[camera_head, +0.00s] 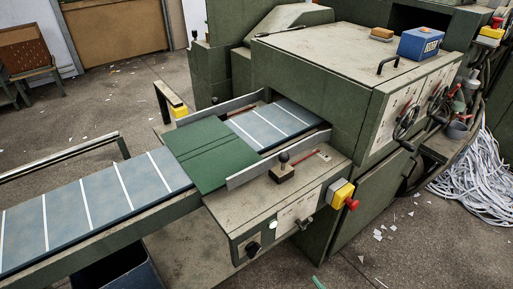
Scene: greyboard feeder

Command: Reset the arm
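Neither of my arms nor either gripper shows in the head camera view. A green board (208,153) lies flat on the feeder's belt, partly between the two metal side guides. The blue-grey belt with white cross lines (103,198) comes in from the left. It runs under the board and on into the opening of the green machine (322,66).
A black knob lever (284,160) stands on the near feed table. A red stop button on a yellow box (343,193) sticks out at its front. A blue box (420,43) rests on the machine. White paper strips (478,175) heap on the floor at right. The floor at left is mostly clear.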

